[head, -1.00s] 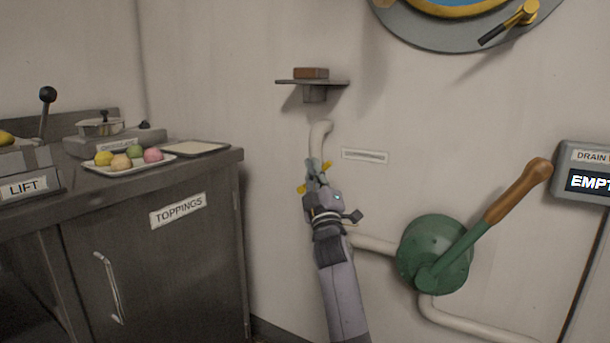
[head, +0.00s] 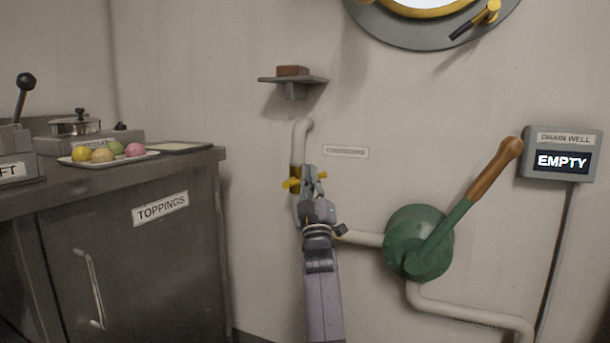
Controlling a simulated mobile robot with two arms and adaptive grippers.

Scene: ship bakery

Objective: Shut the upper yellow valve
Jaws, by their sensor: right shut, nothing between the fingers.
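The yellow valve (head: 292,184) sits on the cream pipe (head: 298,150) low on the wall, left of the green pump. My right gripper (head: 311,174) points up in front of the valve, just right of the pipe, and is shut and empty. It hides part of the valve and the pipe below it. I cannot tell whether the fingers touch the handle. Only one yellow valve shows clearly. My left gripper is not in view.
The green pump (head: 408,228) with its brown-gripped lever (head: 496,170) is to the right. A drain well box (head: 562,140) reads EMPTY. A small shelf (head: 293,81) bears a brown block. The toppings counter (head: 135,250) is at left. A porthole (head: 400,40) is above.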

